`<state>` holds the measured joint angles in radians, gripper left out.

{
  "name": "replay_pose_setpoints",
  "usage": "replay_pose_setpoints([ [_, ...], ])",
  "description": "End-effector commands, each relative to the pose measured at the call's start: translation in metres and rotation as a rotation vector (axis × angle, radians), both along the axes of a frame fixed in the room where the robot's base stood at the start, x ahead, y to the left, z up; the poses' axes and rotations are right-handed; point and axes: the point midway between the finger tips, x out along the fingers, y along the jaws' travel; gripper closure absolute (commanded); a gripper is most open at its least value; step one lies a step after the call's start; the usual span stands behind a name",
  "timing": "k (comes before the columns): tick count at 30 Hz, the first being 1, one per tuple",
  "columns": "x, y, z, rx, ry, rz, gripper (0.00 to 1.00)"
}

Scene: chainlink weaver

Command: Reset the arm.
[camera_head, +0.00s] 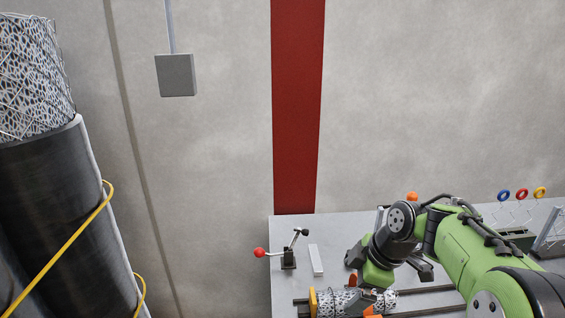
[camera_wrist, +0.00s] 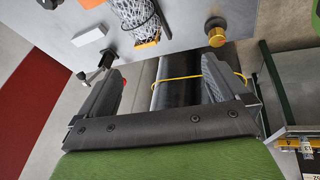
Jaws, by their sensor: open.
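My green arm (camera_head: 475,255) reaches in from the lower right in the head view, bent over the grey bench. Its wrist end is low over the bench, by a mesh roll (camera_head: 340,301); the exact gap cannot be told. In the wrist view my gripper (camera_wrist: 164,66) has its two grey fingers wide apart with nothing held between them. A large black cylinder (camera_wrist: 173,92) with a yellow line across it shows beyond the gap. The mesh roll (camera_wrist: 132,12) with an orange end lies past the fingers at the top.
On the grey bench (camera_head: 300,225) stand a red-knobbed lever (camera_head: 288,257), a white block (camera_head: 316,260) and coloured rings (camera_head: 521,194) at the right. Large black cylinders (camera_head: 65,210) stand at left. A grey box (camera_head: 176,75) hangs above. The air above the bench's left part is clear.

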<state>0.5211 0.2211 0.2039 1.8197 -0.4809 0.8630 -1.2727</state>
Motion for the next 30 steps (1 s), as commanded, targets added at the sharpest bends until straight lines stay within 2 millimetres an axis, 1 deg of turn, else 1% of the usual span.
replay_pose_setpoints([
  [1,-0.023,0.015,0.017,-0.022,0.012,-0.110,0.00],
  [2,-0.037,0.021,0.024,-0.027,0.023,-0.191,0.00],
  [3,-0.056,0.028,0.032,-0.028,0.031,-0.305,0.00],
  [5,-0.087,0.035,0.042,-0.016,0.031,-0.482,0.00],
  [6,-0.108,0.039,0.047,0.002,0.027,-0.602,0.00],
  [8,-0.140,0.041,0.051,0.045,0.017,-0.781,0.00],
  [9,-0.160,0.041,0.051,0.083,0.011,-0.891,0.00],
  [12,-0.199,0.037,0.046,0.181,0.004,-1.115,0.00],
  [13,-0.207,0.035,0.044,0.207,0.003,-1.165,0.00],
  [15,-0.220,0.032,0.039,0.251,0.006,-1.248,0.00],
  [18,-0.226,0.030,0.036,0.276,0.010,-1.295,0.00],
  [30,-0.225,0.030,0.036,0.275,0.010,-1.295,0.00],
])
